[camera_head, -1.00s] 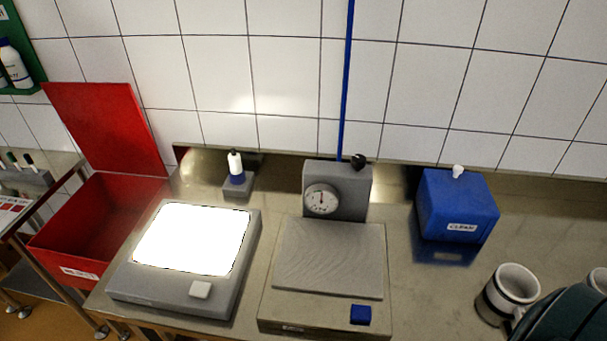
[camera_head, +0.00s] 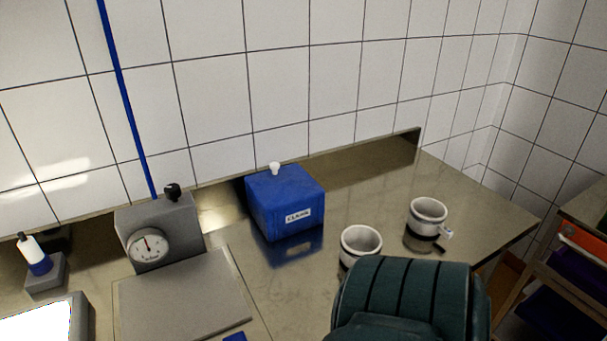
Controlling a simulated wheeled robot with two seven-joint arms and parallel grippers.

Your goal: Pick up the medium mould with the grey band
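Two white cup-shaped moulds stand upright on the steel table. The nearer mould (camera_head: 360,242) is right of the blue box, its lower part partly hidden by my dark green arm; a dark band shows low on its side. The farther mould (camera_head: 428,212) stands to its right, near the table's right end. It has a dark band around its lower part and a small pale piece at its right side. I cannot tell which band is grey or which mould is medium. Neither gripper is in view.
A blue box labelled CLEAN (camera_head: 285,205) stands left of the moulds. A grey dial scale (camera_head: 160,235) is further left, with a small bottle (camera_head: 36,254) beyond. A rack with an orange drawer (camera_head: 583,243) is at the right. Bare steel table (camera_head: 480,228) lies right of the far mould.

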